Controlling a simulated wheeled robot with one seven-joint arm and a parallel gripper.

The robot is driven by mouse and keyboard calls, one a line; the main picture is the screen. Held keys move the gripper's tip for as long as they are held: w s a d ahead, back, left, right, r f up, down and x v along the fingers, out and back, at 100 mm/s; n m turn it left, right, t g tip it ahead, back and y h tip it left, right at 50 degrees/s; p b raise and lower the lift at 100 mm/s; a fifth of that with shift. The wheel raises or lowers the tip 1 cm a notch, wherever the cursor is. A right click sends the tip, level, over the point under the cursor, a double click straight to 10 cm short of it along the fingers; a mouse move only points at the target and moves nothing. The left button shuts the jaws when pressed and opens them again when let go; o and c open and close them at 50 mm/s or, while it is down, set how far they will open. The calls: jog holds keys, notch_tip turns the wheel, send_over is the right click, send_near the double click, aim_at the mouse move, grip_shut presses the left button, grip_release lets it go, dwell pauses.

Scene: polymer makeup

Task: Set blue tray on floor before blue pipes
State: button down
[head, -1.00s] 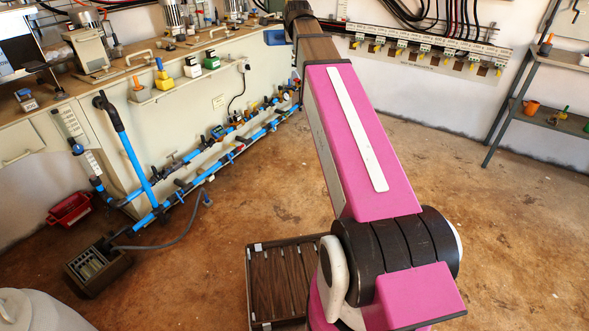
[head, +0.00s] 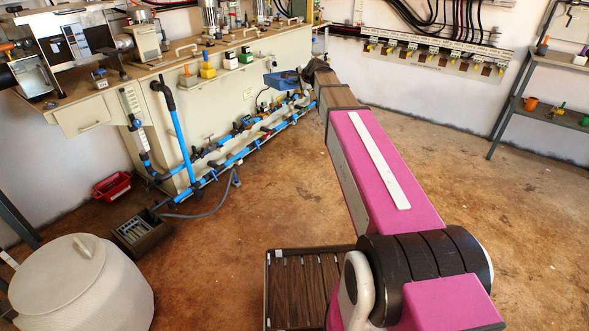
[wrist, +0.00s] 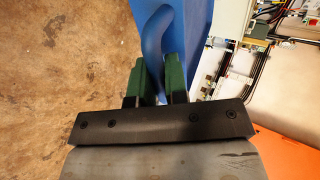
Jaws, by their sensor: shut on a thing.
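The blue tray (head: 283,79) shows in the head view at the far end of my arm, held in the air in front of the machine's side. In the wrist view the tray (wrist: 197,28) fills the top middle, with its curved handle between the green fingers. My gripper (wrist: 161,78) is shut on that handle. In the head view my arm hides the gripper's fingers. The blue pipes (head: 262,138) run low along the front of the cream machine, with an upright blue pipe (head: 182,135) at their left end. The tray is above the right part of the pipes.
The brown floor (head: 230,230) in front of the pipes is mostly clear. A red bin (head: 112,186) and a dark crate (head: 141,232) stand at the left. A white lidded container (head: 85,285) is at the lower left. A grey hose (head: 210,212) lies near the pipes.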

jog(key=w+a+f+n+g+y, duration=0.15)
jog(key=a+f, duration=0.25)
jog(key=f, duration=0.7)
jog(key=w+a+f+n+y, duration=0.1)
jog(key=w+a+f+n, duration=0.2)
jog(key=f, duration=0.8)
jog(key=w+a+f+g+y, duration=0.15)
jog(key=a+f, duration=0.35)
jog(key=f, duration=0.6)
jog(key=s+a+f+n, duration=0.1)
jog(key=s+a+f, duration=0.1)
jog(key=f, duration=1)
jog(key=s+a+f+y, duration=0.1)
jog(key=s+a+f, duration=0.1)
jog(key=f, duration=1)
jog(key=s+a+f+n, duration=0.1)
jog(key=s+a+f, duration=0.1)
jog(key=f, duration=1.1)
jog(key=t+y, duration=0.1)
jog(key=y, duration=0.1)
send_over(276, 209)
notch_tip(276, 209, down, 7)
jog(key=shift+a+r, duration=0.1)
jog(key=shift+a, duration=0.05)
notch_tip(276, 209, down, 4)
jog(key=shift+f, duration=0.1)
jog(key=c, duration=1.1)
grip_release()
jog(key=shift+c, duration=0.2)
